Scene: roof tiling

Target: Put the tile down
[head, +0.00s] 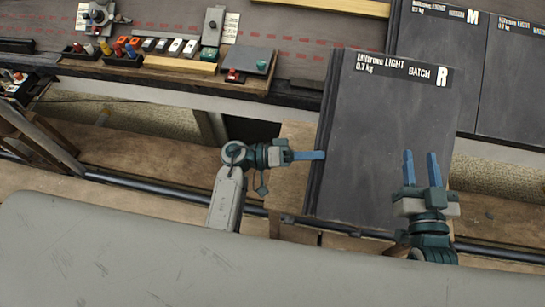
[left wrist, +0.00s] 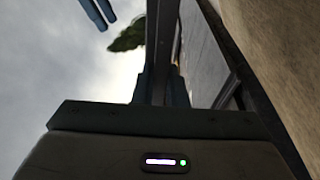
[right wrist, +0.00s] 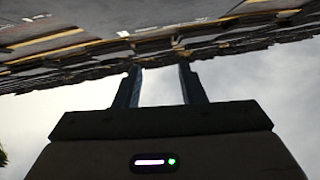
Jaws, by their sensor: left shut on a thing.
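A dark slate tile (head: 385,130) with a label reading BATCH R stands out in front of the bench in the head view. My left gripper (head: 318,155) is shut on the tile at its left edge. In the left wrist view the tile's edge (left wrist: 168,40) runs between the two fingers (left wrist: 160,85). My right gripper (head: 421,155) is open, its two fingers apart and pointing up in front of the tile's lower right part. In the right wrist view the fingers (right wrist: 158,85) have nothing between them. Whether the right fingers touch the tile cannot be told.
Dark tiles marked M (head: 435,60) and another batch (head: 515,80) lie at the back right. A shelf with small switches and blocks (head: 180,47) and a grey block (head: 248,60) is at the back left. A dark rail (head: 150,188) crosses below the wooden boards.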

